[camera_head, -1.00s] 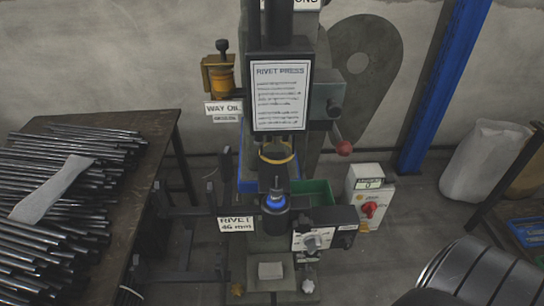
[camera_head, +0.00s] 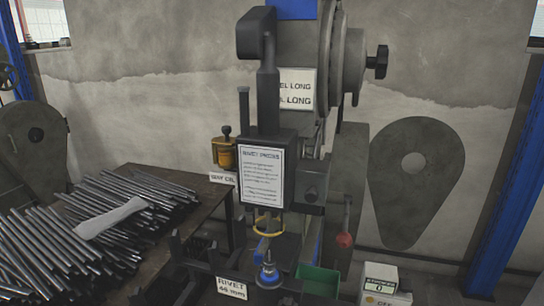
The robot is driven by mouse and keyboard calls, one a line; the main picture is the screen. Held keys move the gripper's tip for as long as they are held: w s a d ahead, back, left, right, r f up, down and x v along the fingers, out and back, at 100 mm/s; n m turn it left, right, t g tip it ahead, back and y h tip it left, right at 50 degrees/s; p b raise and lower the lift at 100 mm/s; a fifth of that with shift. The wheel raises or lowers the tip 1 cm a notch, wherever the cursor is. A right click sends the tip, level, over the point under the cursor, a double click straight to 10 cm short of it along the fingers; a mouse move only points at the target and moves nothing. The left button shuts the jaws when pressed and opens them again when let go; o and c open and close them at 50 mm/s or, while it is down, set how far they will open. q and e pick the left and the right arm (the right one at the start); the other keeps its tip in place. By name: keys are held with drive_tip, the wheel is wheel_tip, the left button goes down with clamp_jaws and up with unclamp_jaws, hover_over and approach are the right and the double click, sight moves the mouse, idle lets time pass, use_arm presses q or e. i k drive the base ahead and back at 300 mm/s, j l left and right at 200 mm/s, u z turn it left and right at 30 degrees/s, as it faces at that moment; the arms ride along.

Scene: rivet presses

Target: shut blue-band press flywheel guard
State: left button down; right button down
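A grey rivet press stands in the middle, with a printed RIVET PRESS sheet (camera_head: 262,175) on its front. A blue piece (camera_head: 292,8) shows on its upper part, cut off by the top edge. A grey flywheel-like disc (camera_head: 330,60) with a hub and dark knob (camera_head: 378,62) shows at its upper right. A grey teardrop-shaped plate (camera_head: 415,205) with a round hole stands against the wall to the right. I cannot tell whether it is this press's flywheel guard or how it is attached. Neither of my grippers is in view.
A table holding many metal rods (camera_head: 60,240) and a pale flat bar (camera_head: 108,217) is at left. Another teardrop plate (camera_head: 32,160) shows at far left. A red-ball lever (camera_head: 345,240), green bin (camera_head: 318,279) and white control box (camera_head: 380,283) are at lower right. A blue post (camera_head: 515,170) stands at right.

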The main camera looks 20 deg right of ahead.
sight(405, 203)
drive_tip(key=l, duration=1)
drive_tip(key=k+l, duration=0.1)
drive_tip(key=l, duration=0.95)
